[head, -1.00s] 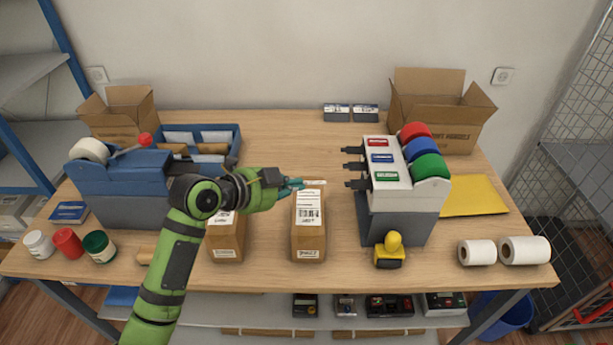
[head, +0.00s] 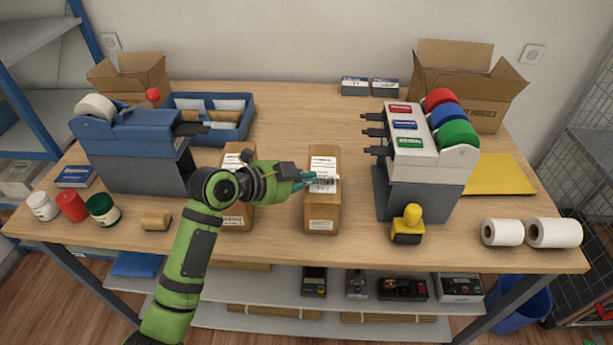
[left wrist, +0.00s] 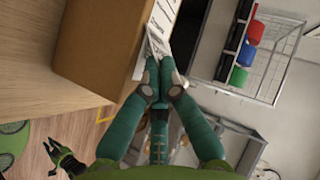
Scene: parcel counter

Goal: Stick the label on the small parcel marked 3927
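A brown parcel (head: 322,209) stands mid-table with a printed white label on top and a small tag on its front, too small to read. A second brown parcel (head: 238,218) stands left of it, partly behind my left arm. My left gripper (head: 312,182) is over the middle parcel's top. Its teal fingers are shut on a small white label (left wrist: 156,42), low at the parcel's top; I cannot tell whether it touches. The parcel's side (left wrist: 100,45) fills the upper left of the left wrist view. My right gripper (left wrist: 62,157) shows there at lower left, small, its dark fingers apart and empty.
A label dispenser (head: 428,160) with red, blue and green rolls stands right of the parcels, a yellow-handled stamp (head: 407,225) in front of it. A blue tape machine (head: 132,150) stands left. White rolls (head: 530,232) lie at right. Bare table lies behind the middle parcel.

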